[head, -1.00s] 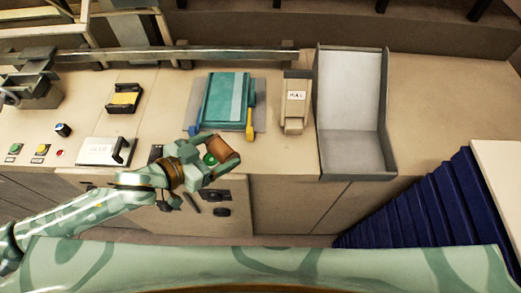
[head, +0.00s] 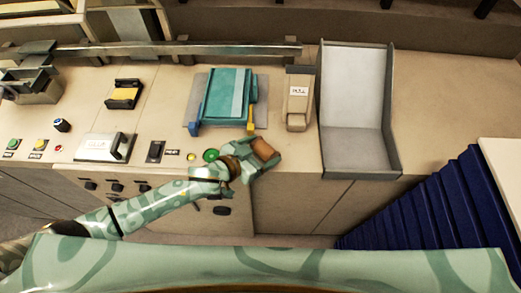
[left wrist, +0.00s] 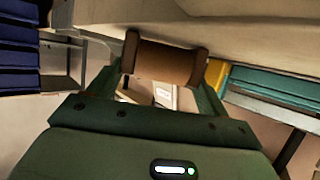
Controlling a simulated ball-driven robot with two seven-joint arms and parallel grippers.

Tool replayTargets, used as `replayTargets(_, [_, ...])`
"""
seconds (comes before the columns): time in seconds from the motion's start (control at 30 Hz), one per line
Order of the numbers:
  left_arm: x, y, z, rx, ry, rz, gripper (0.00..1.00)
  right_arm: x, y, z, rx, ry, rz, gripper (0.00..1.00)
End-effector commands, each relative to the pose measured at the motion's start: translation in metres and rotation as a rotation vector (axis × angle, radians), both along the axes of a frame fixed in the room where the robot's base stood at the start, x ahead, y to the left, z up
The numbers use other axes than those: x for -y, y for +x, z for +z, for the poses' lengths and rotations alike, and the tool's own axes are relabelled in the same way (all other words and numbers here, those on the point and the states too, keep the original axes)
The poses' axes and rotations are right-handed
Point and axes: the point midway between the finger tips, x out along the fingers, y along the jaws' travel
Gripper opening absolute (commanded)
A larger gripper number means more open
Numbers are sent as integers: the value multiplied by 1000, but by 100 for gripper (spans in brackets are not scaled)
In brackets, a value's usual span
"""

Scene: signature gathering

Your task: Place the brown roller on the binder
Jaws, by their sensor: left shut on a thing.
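The brown roller (head: 264,149) is held in my left gripper (head: 258,157), in front of the counter's near edge. In the left wrist view the roller (left wrist: 168,62) lies across between the two fingers of the left gripper (left wrist: 165,80), which is shut on it. The binder (head: 229,95) is a teal block on a grey plate on the counter, beyond and slightly left of the roller, with blue and yellow parts at its near corners. The roller is apart from it. The binder's teal and yellow side also shows at the right of the left wrist view (left wrist: 275,88). My right gripper is not in view.
A beige box with a label (head: 297,104) stands right of the binder. A grey open tray (head: 357,150) is further right. Dark blue folds (head: 440,205) are at the lower right.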

Motion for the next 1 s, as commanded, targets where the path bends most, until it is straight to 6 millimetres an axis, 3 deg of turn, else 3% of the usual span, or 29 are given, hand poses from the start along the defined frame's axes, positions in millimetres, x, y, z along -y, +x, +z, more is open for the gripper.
replayTargets(0.23, [0,0,-3,1,-1,0,49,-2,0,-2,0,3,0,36])
replayTargets(0.27, [0,0,-3,0,0,1,84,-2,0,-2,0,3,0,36])
replayTargets(0.3, [0,0,-3,0,0,1,87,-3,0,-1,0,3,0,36])
replayTargets(0.63, [-1,0,3,0,0,0,87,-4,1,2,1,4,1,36])
replayTargets(1.0, [-52,-52,30,-2,1,0,87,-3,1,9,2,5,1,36])
